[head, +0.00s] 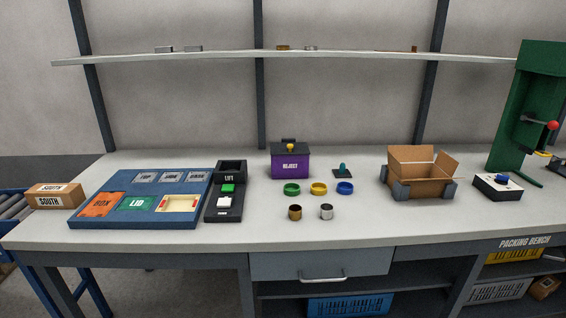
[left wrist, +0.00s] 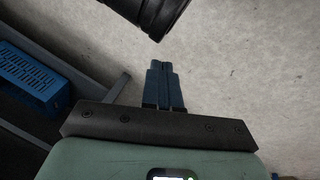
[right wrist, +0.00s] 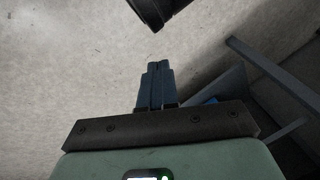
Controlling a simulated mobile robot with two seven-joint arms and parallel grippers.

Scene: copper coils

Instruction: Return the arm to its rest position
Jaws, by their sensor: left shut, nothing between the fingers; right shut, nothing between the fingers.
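My left gripper (left wrist: 164,85) shows in the left wrist view with its blue fingers together and nothing between them. It hangs over bare grey floor beside the bench. My right gripper (right wrist: 156,83) shows in the right wrist view, also shut and empty over the floor. Neither arm shows in the head view. On the bench stand a copper coil (head: 295,212) and a silver coil (head: 326,212). Behind them lie green (head: 292,189), yellow (head: 318,188) and blue (head: 345,188) rings.
The packing bench (head: 300,232) holds a blue board (head: 140,219), a lift unit (head: 222,205), a purple reject box (head: 291,164), an open carton (head: 420,186) and a green press (head: 512,105). A blue crate (left wrist: 32,80) sits below. The bench front is clear.

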